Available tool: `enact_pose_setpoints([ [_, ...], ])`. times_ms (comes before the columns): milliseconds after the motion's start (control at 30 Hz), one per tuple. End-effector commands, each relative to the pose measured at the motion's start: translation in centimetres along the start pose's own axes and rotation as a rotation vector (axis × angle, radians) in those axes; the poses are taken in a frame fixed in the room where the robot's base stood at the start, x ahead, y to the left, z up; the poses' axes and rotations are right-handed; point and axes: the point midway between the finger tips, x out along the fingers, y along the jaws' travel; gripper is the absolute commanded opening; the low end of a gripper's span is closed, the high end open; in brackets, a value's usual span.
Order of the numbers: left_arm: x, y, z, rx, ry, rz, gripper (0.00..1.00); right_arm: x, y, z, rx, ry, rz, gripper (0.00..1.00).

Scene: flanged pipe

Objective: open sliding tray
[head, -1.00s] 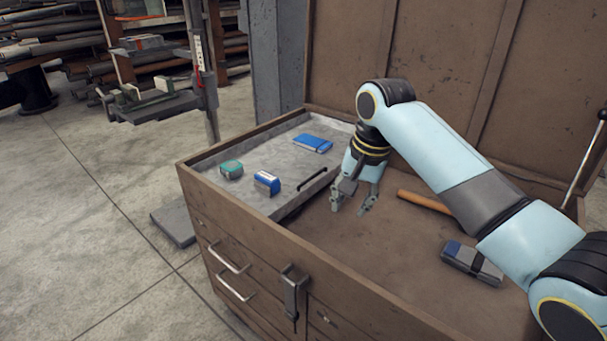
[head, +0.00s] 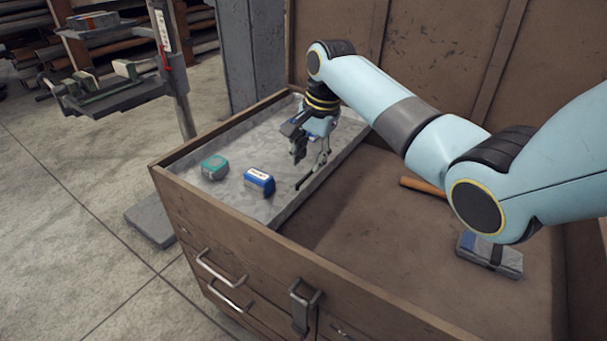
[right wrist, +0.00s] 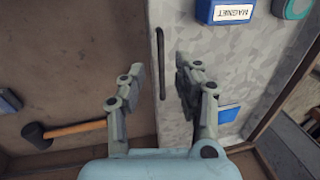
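The sliding tray (head: 228,208) is a grey, mottled metal tray at the left end of the open brown chest. Its dark bar handle (head: 304,183) is near its right edge, partly hidden by my right gripper in the head view. My right gripper (head: 310,158) is open above that edge. In the right wrist view, the handle (right wrist: 160,65) shows between the two spread fingers of the gripper (right wrist: 160,68), with clear space on both sides. I see no contact with it. My left gripper is not in view.
A blue flat item (right wrist: 228,113) lies beside the right finger. A hammer (right wrist: 80,128) and a grey-blue block (head: 490,254) lie on the chest floor (head: 380,240), otherwise bare.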

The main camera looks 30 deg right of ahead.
Motion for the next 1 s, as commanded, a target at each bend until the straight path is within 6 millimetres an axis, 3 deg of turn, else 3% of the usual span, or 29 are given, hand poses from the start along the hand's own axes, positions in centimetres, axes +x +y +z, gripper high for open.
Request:
enact_pose_setpoints([
  [100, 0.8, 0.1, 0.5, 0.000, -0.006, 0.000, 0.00, 2.5, 0.1, 0.1, 0.001, -0.003, 0.001, 0.33],
  [233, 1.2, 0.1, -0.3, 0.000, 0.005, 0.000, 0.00, 4.2, 0.0, 0.0, 0.000, -0.001, 0.001, 0.33],
  [433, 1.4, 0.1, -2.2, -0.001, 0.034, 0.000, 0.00, 5.1, 0.0, 0.0, -0.001, 0.000, -0.001, 0.33],
  [633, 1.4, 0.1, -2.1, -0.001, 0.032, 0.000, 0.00, 5.1, 0.0, 0.0, -0.001, 0.000, -0.001, 0.33],
  [900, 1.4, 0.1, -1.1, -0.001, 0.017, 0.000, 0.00, 5.1, 0.0, 0.0, -0.001, 0.000, -0.001, 0.00],
  [1000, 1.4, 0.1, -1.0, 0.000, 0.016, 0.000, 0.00, 5.1, 0.0, 0.0, -0.001, 0.000, 0.000, 0.00],
])
